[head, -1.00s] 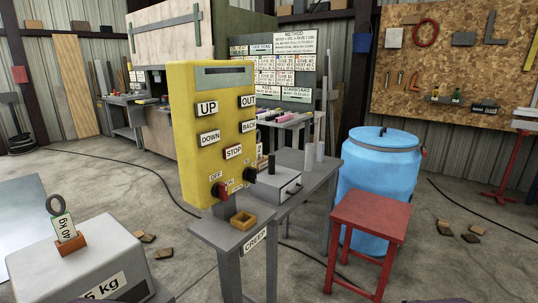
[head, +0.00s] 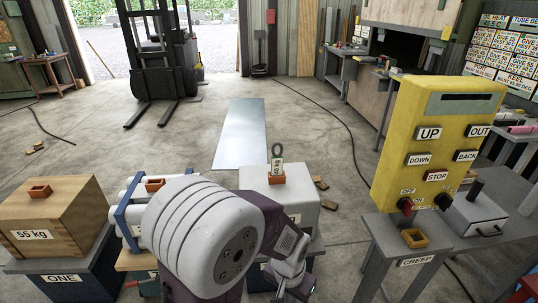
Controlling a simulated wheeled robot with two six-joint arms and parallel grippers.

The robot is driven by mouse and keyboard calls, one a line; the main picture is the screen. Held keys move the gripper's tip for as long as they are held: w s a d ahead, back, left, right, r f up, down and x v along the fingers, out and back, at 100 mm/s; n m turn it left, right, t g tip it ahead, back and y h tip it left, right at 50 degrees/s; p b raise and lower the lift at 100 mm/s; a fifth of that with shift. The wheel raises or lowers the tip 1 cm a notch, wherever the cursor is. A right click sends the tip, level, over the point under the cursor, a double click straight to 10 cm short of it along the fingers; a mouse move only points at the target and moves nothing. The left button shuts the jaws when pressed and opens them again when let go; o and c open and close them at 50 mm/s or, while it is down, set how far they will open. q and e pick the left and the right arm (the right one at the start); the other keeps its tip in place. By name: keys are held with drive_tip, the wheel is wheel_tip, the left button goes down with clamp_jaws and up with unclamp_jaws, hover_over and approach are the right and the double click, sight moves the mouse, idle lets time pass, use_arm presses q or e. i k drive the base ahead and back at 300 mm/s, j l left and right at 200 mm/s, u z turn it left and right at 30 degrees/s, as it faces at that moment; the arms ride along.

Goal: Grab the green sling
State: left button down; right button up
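I cannot surely pick out a green sling in the head view. Whether this is the sling I cannot tell. My white and purple arm (head: 213,235) fills the lower middle, in front of the block, and hides part of it. No gripper fingers can be made out.
A wooden 55 kg box (head: 55,222) sits on stand ONE at the left. A yellow button panel (head: 440,130) stands over the CREEP stand (head: 395,245) at the right. A forklift (head: 160,60) and a metal sheet (head: 242,130) lie beyond, with open floor around them.

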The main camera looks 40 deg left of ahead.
sight(277, 160)
drive_tip(key=u, duration=1.15)
